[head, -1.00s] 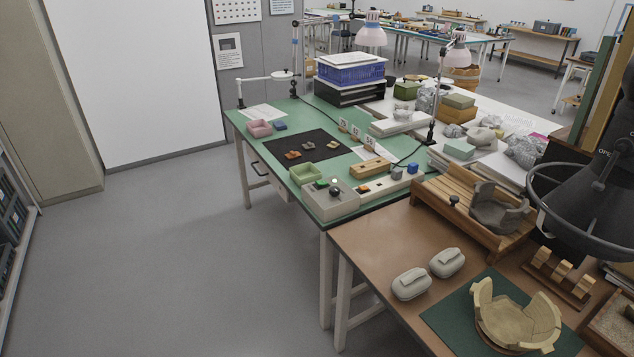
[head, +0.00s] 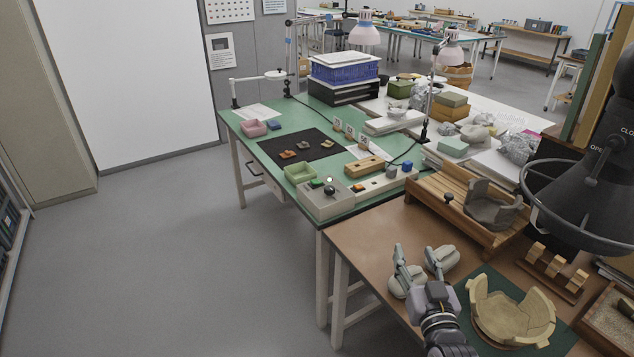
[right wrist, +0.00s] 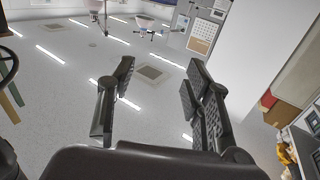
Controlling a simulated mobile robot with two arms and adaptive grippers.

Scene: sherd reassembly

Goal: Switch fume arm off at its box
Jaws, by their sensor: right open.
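A grey control box (head: 326,202) sits at the near corner of the green bench. On its top are a black knob (head: 330,190), a green button (head: 316,183) and a small bright pinkish lamp (head: 329,179). The black fume hood (head: 598,185) with its ring handle hangs at the right edge. My right gripper (head: 416,258) points up, open and empty, in front of two pale rounded objects over the brown bench. It is apart from the box, to its lower right. In the right wrist view its open fingers (right wrist: 158,100) face the ceiling. My left gripper is out of view.
A tan partial vessel (head: 510,312) stands on a green mat beside my right gripper. A wooden tray (head: 435,205) holds a grey vessel (head: 494,205). A green tray (head: 300,173) and a wooden block (head: 363,167) lie near the box. The floor to the left is clear.

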